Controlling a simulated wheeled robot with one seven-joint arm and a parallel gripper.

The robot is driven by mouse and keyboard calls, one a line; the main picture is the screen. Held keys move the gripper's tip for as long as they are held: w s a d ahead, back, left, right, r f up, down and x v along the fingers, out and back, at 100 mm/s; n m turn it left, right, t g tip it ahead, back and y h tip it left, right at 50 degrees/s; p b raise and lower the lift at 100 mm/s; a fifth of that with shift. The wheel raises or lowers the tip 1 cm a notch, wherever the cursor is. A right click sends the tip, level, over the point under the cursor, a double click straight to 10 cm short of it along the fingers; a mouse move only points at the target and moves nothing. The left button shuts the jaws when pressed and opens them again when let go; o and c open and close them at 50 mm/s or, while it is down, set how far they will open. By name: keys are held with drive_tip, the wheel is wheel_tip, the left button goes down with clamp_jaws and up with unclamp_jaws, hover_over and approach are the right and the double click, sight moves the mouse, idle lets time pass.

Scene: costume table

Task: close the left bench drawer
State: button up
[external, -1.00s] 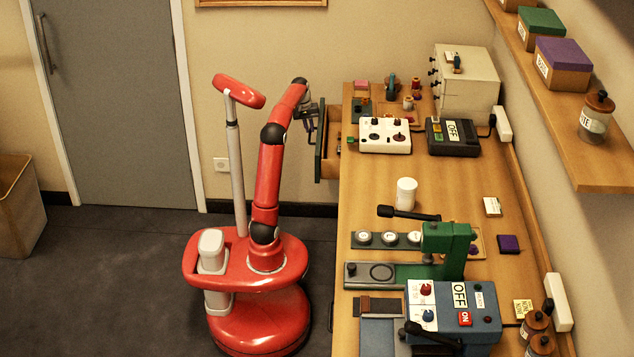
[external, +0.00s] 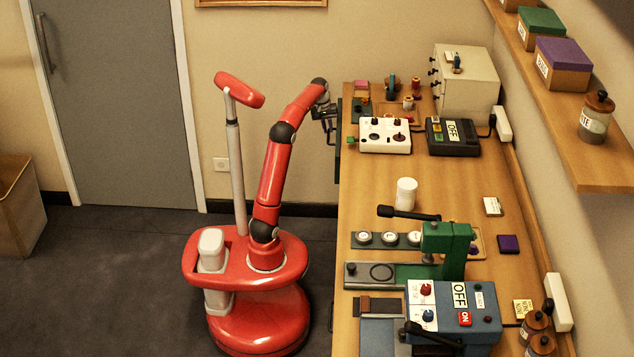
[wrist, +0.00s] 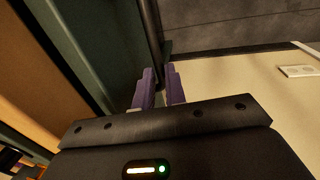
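The left bench drawer has a dark green front (external: 338,150), which shows at the bench's left edge, near the far end. No open drawer box shows; the front looks flush or nearly so, and any small gap is hidden. In the wrist view the green front (wrist: 88,45) fills the upper left, with a dark bar handle (wrist: 152,40) standing off it. My gripper (external: 330,118) is at the drawer front. Its purple fingers (wrist: 160,82) lie on either side of the handle, close together, and appear shut on it.
The wooden bench (external: 375,180) runs along the right, with a white control box (external: 385,136), a black OFF box (external: 453,136) and a white jar (external: 405,193) on top. A wall socket (wrist: 297,72) shows on the wall.

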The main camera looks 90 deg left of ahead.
drive_tip(key=o, duration=0.3)
drive_tip(key=shift+o, duration=0.2)
wheel_tip(320, 180, up, 8)
drive_tip(key=s, duration=0.1)
drive_tip(key=shift+s+f, duration=0.15)
drive_tip(key=shift+s, duration=0.1)
drive_tip(key=shift+c, duration=0.2)
